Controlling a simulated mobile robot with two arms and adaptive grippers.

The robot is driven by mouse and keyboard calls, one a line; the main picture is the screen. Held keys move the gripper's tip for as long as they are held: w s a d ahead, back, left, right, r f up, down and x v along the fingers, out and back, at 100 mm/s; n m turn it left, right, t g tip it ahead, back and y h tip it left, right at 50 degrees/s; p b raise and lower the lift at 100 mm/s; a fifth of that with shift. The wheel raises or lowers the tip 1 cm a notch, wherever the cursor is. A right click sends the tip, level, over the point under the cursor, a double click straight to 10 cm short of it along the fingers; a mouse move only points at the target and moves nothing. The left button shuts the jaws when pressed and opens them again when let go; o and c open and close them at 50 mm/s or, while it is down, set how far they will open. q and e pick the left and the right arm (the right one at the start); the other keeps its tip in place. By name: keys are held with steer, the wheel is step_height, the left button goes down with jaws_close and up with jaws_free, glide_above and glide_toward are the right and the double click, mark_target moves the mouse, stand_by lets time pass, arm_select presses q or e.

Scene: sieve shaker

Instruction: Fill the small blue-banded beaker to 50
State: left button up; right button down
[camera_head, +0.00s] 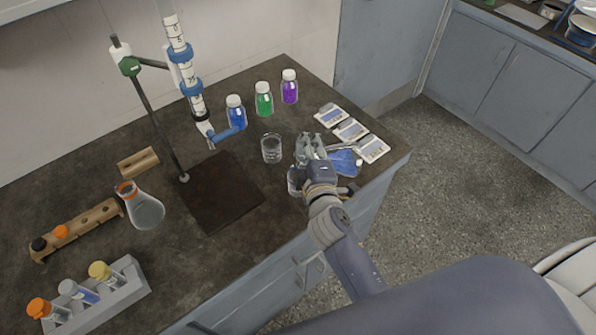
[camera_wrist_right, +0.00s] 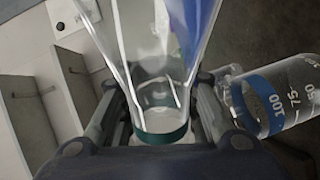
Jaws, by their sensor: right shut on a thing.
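A small clear beaker with a blue band (camera_wrist_right: 262,98) and marks 100, 75 and 50 is beside my right gripper in the right wrist view; I cannot tell its liquid level. In the head view, a glass vessel partly hidden by my gripper (camera_head: 293,181) seems to be this beaker. My right gripper (camera_head: 312,152) is shut on a clear glass vessel with a teal band (camera_wrist_right: 163,136), which flares away from the wrist camera; in the head view it is hard to make out. Another clear beaker (camera_head: 271,149) stands left of the gripper. My left gripper is not in view.
A burette (camera_head: 179,52) on a stand rises over a dark base plate (camera_head: 212,190). Blue (camera_head: 236,113), green (camera_head: 264,99) and purple (camera_head: 289,87) bottles stand behind. An orange-banded flask (camera_head: 147,210) and a grey tube rack (camera_head: 128,285) are left. The counter's front edge is close.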

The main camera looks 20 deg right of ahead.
steer(key=shift+a+r+n+h+p, duration=0.1)
steer(key=shift+r+n+h+p, duration=0.1)
steer(key=shift+n+p, duration=0.3)
steer(key=shift+a+r+n+h+p, duration=0.15)
steer(key=shift+n+p, duration=0.15)
steer(key=shift+n, duration=0.4)
stand_by(3.7)
steer(key=shift+d, duration=0.1)
